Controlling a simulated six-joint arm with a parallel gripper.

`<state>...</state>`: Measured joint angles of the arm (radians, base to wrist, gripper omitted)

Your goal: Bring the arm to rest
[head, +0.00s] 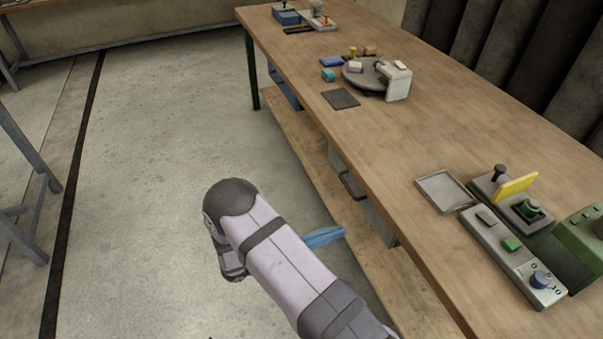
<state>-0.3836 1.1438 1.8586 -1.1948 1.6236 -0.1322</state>
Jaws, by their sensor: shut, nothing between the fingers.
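My arm (285,250) is folded over the floor to the left of the workbench. Its dark rounded joint is at the upper left of the arm. The rest of the gripper is hidden behind the arm. It is apart from everything on the bench top.
The long wooden workbench (400,150) has a lower shelf (312,150) near the fingers. On top are a grey tray (445,191), a control panel (512,258), a yellow plate (516,187), a round turntable (362,75) and a dark flat pad (340,98). Open floor (170,140) lies left.

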